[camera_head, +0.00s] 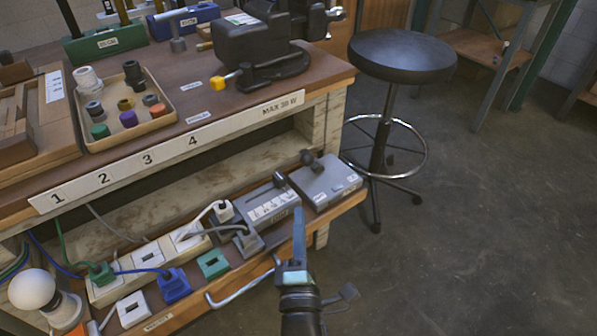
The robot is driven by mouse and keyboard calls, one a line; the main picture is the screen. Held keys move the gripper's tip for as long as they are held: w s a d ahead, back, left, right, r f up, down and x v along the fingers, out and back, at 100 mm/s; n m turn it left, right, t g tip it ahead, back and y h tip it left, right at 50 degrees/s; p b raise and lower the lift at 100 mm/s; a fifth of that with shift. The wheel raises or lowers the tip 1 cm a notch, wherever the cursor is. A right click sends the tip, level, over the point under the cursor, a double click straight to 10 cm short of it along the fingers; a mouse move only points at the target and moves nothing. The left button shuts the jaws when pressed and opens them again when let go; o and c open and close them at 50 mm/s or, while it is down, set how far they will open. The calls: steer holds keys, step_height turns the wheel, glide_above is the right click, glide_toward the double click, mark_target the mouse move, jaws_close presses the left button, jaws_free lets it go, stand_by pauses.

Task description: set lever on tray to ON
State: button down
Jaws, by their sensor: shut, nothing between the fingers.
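The tray (247,270) is the low shelf under the workbench, with a pale metal handle (240,288) on its front. At its right end sits a grey box (333,184) with a dark round-knobbed lever (309,158) at its back left. Left of it, a longer grey unit (268,207) carries another dark knob (279,180). I cannot read which lever is marked ON or how either is set. My gripper (299,215) has blue fingers pressed together and is empty. In the picture it shows in front of the tray's right part, below the grey box; contact cannot be told.
Plugs and cables crowd the tray's left side, with a power strip (145,262) and a white bulb (31,289). The bench top above (200,100) overhangs at the back. A black stool (400,55) stands at right. The floor (480,220) right of my gripper is clear.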

mark_target(311, 164)
steer(key=w+b, duration=0.1)
steer(key=w, duration=0.1)
steer(key=w+b, duration=0.2)
steer(key=w, duration=0.1)
steer(key=w+r+b, duration=0.1)
steer(key=w+b, duration=0.1)
steer(key=w, duration=0.1)
steer(key=shift+w+a, duration=0.1)
steer(key=shift+w+r+b, duration=0.35)
steer(key=shift+w, duration=0.5)
steer(key=shift+r+m+p, duration=0.3)
steer(key=shift+p, duration=0.35)
steer(key=shift+m+g, duration=0.3)
steer(key=shift+p, duration=0.4)
